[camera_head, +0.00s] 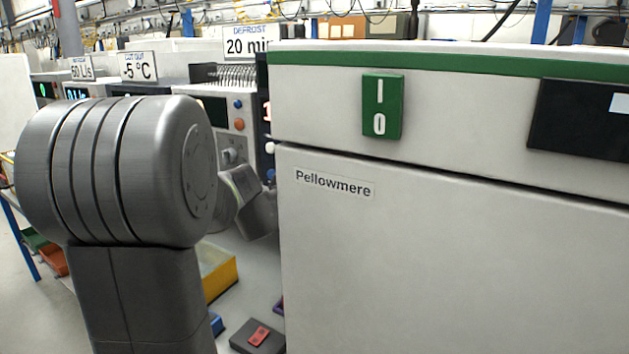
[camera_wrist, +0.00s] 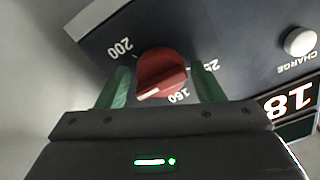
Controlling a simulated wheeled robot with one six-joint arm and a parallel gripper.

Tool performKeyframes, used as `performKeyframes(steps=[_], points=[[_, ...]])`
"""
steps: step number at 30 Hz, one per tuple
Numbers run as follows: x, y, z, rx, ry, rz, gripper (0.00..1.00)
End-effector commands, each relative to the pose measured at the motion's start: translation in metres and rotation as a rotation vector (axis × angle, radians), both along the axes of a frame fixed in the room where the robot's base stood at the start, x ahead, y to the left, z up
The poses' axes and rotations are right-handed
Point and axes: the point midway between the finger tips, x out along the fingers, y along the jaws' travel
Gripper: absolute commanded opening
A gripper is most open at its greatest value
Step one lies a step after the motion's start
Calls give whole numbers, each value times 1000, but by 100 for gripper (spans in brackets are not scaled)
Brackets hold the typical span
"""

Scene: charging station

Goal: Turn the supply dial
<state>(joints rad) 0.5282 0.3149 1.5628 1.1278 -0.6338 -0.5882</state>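The supply dial (camera_wrist: 162,72) is a red round knob with a white pointer line, on a dark panel (camera_wrist: 232,35) in the wrist view. The pointer lies toward the lower left of the picture, near the 160 side. My gripper (camera_wrist: 159,70) has its two green fingers on either side of the dial. They stand apart with a narrow gap visible beside the knob. In the head view the dial and fingertips are hidden behind the large cabinet.
A white CHARGE button (camera_wrist: 299,41) and a red-digit display (camera_wrist: 290,100) are right of the dial. In the head view, a large Pellowmere cabinet (camera_head: 450,260) with a green switch (camera_head: 382,106) fills the right. A yellow bin (camera_head: 217,272) and a red-topped grey block (camera_head: 258,337) are below.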

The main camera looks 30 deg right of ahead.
Motion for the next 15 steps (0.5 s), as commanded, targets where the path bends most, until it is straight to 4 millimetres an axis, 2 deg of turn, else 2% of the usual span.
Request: performKeyframes(steps=[10, 15], points=[[0, 1, 1, -1, -1, 0, 71], [-7, 14, 1, -1, -2, 2, 71]])
